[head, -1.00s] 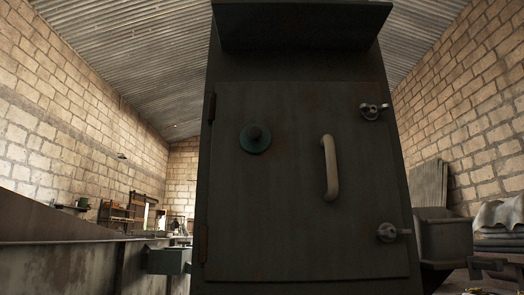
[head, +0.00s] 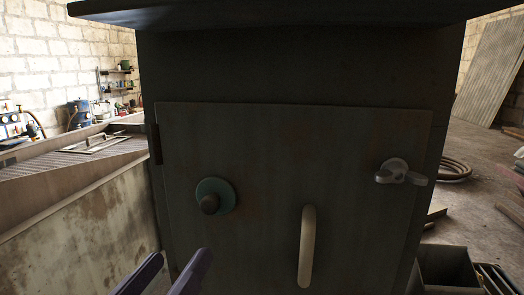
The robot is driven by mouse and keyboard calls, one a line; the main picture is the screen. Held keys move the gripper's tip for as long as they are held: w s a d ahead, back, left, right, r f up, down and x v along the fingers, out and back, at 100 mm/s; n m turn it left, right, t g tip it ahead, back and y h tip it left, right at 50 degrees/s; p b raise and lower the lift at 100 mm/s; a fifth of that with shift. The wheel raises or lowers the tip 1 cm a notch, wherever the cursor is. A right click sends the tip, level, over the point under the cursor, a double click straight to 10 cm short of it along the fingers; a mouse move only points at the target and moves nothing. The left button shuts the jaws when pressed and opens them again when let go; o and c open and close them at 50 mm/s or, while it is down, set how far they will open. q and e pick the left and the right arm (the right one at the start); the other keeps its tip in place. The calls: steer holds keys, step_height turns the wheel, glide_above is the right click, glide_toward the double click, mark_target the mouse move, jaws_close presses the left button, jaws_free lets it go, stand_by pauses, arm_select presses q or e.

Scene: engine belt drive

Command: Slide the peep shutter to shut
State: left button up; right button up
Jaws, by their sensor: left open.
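My left gripper (head: 192,262) shows as two purple fingers at the bottom edge, left of centre. They are spread apart and empty, below the shutter and apart from it. My right gripper is not in view.
A pale upright handle (head: 306,247) and a grey wing latch (head: 401,173) stick out from the door. A hood (head: 290,12) overhangs it above. A trough with a rusty wall (head: 85,225) stands at left. A dark box (head: 447,270) and a coiled hose (head: 454,170) are at right.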

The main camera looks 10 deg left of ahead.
mark_target(206, 208)
arm_select(q)
steer(key=shift+y, duration=0.3)
steer(key=w, duration=0.3)
steer(key=w+p, duration=0.1)
steer(key=w, duration=0.2)
steer(key=w+r+p, duration=0.1)
steer(key=w, duration=0.3)
steer(key=shift+w, duration=0.1)
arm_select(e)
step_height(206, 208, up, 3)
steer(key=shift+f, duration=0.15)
arm_select(q)
jaws_close()
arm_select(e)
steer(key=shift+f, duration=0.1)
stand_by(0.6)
